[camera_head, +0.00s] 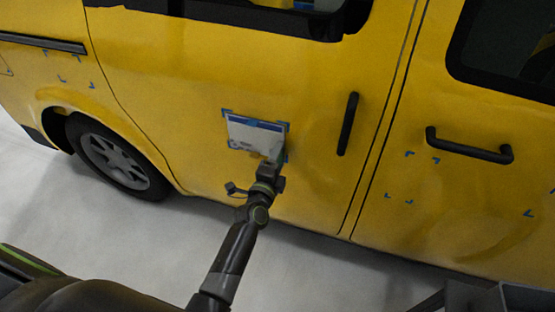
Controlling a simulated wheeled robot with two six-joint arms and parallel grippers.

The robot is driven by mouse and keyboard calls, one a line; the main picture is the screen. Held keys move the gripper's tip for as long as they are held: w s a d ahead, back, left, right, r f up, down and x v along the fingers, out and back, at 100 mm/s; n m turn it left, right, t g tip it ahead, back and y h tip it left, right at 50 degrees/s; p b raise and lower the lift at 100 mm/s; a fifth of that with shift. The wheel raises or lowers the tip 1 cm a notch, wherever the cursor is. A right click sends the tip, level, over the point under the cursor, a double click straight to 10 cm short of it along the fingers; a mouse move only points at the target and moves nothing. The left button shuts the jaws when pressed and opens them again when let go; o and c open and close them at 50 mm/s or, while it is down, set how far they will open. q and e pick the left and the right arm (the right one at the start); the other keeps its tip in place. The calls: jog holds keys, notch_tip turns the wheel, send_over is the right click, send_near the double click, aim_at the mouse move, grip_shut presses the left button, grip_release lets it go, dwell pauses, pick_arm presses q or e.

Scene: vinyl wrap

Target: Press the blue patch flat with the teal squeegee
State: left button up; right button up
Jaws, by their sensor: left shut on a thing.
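The patch (250,131) is on the yellow van door, a pale, tilted rectangle with blue along its top edge and at its corners. My left gripper (272,168) is at the patch's lower right corner and is shut on the squeegee. Only a little of the teal squeegee (285,156) shows beside the fingers, and the gripper hides most of it. The squeegee overlaps the patch's lower right corner in the picture; whether it touches the surface I cannot tell. My right gripper is out of view.
The yellow van (200,70) fills the back. Black door handles (348,124) (468,146) stick out to the right of the patch. Blue corner marks (398,198) outline a bare area on the right door. A wheel (115,158) is at left. The grey floor is clear.

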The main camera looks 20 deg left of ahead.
aim_at(262, 142)
pick_arm(q)
jog(key=shift+w, duration=0.8)
jog(key=shift+a, duration=0.1)
jog(key=shift+a, duration=1)
jog(key=shift+a, duration=0.1)
jog(key=shift+a, duration=0.95)
jog(key=shift+a, duration=0.1)
jog(key=shift+w+a, duration=0.1)
jog(key=shift+a, duration=0.9)
jog(key=shift+a, duration=0.1)
